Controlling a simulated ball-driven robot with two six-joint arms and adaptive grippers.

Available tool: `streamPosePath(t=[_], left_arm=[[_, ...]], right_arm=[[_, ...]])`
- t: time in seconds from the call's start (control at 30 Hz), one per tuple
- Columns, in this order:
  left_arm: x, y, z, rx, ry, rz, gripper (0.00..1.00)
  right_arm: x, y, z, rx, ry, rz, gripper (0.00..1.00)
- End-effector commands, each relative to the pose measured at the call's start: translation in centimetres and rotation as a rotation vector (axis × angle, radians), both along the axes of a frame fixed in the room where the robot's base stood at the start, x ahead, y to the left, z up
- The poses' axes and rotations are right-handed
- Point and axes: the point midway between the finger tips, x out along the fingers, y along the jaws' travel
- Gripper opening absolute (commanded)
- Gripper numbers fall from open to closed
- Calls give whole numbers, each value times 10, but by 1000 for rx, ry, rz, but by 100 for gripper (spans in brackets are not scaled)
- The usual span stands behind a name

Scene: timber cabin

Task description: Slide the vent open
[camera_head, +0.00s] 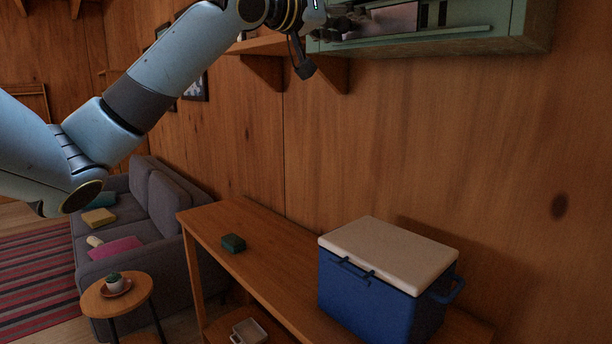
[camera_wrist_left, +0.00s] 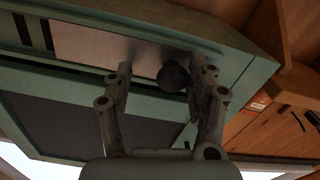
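The vent (camera_head: 520,25) is a green-framed box on the timber wall, cut off by the top right of the head view. In the left wrist view its green frame (camera_wrist_left: 245,62) surrounds a pale sliding panel (camera_wrist_left: 95,45) with a round dark knob (camera_wrist_left: 173,77). Dark slots show at the panel's left end. My left gripper (camera_wrist_left: 162,70) is open, with its fingers on either side of the knob. The knob is nearer the right finger, with a clear gap on the left; contact cannot be told. My right gripper is in neither view.
A wooden shelf on brackets (camera_head: 262,72) is just left of the vent. Below, a wooden table (camera_head: 270,262) holds a blue cooler (camera_head: 365,295) with a white lid and a small green block (camera_head: 233,243). A grey sofa (camera_head: 175,205) and round side table (camera_head: 95,300) are at left.

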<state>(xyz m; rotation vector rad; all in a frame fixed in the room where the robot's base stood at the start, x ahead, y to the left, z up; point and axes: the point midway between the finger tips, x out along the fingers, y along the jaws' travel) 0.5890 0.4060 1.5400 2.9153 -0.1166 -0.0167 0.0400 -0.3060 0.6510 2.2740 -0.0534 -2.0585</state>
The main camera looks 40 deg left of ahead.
Motion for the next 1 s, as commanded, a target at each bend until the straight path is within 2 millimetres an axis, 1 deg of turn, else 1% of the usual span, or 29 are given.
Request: streamPosePath(t=[0.03,0.1,0.33,0.4,0.77,1.0], left_arm=[[-1,-9,3,-3,-3,-5,55],[-1,-20,3,-3,-3,-5,55],[-5,-48,4,-5,-3,-2,55],[-14,-45,1,6,-5,4,55],[-52,-42,-2,9,-4,4,55],[-78,-39,-2,10,-6,5,55]], right_arm=[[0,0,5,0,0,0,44],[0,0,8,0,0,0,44],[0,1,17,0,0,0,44],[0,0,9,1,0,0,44],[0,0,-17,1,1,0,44],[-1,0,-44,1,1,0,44]])
